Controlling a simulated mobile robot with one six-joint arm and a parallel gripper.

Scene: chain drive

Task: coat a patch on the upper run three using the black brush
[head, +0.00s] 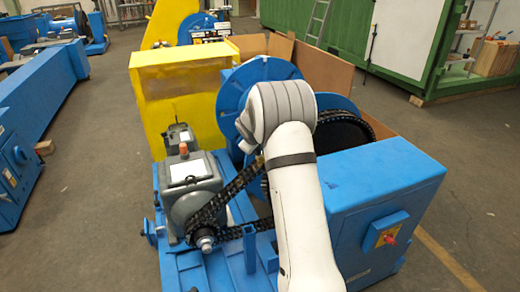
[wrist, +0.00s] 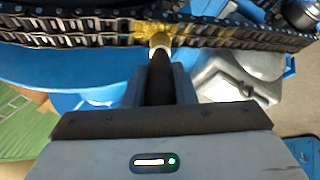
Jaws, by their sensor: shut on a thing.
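In the wrist view my gripper (wrist: 160,88) is shut on the black brush (wrist: 160,72), whose handle points away from me. The brush's pale tip meets the lower edge of the dark roller chain (wrist: 80,32), which crosses the top of the view in several rows. Yellow grease (wrist: 150,27) coats the links around the tip, and a thin yellow smear runs along the chain to the right. In the head view the chain's upper run (head: 236,186) slopes from the small sprocket up to behind my white arm. My gripper and the brush are hidden there.
A grey motor housing (head: 192,186) stands left of the chain. A blue wheel (head: 234,100) is behind my arm, and a blue cabinet (head: 370,190) with a red knob (head: 390,240) is at right. A yellow guard (head: 172,85) stands behind.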

